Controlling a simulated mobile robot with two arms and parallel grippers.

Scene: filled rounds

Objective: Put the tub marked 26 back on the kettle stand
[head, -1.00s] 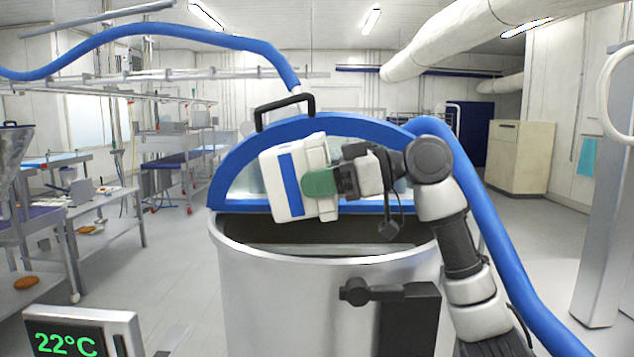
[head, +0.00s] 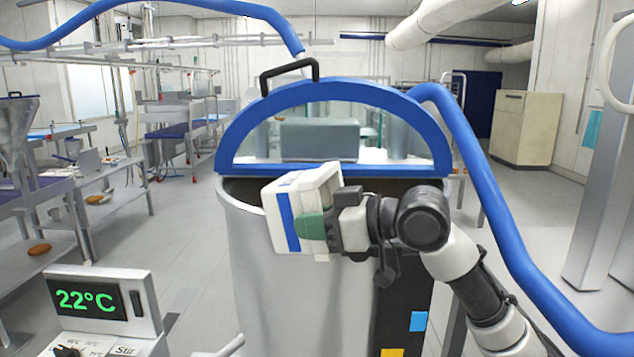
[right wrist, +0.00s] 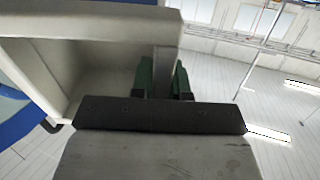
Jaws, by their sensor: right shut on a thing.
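A white tub (head: 298,190) with a blue stripe is held in front of the near rim of a large steel kettle (head: 255,290). The tub is tilted, and no number on it can be read. My right gripper (head: 316,226), with green fingers, is shut on the tub's side. In the right wrist view the green fingers (right wrist: 164,80) pinch the tub's wall, and its pale inside (right wrist: 112,92) looks empty where it shows. A dark part (head: 400,295) with blue and yellow squares is at the kettle's front right; I cannot tell whether it is the stand. My left gripper is out of view.
The kettle's blue-rimmed clear lid (head: 228,135) stands raised behind the tub. A thick blue hose (head: 500,230) runs down the right side. A control box (head: 100,300) reading 22°C is at lower left. The floor (head: 185,235) left of the kettle is open.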

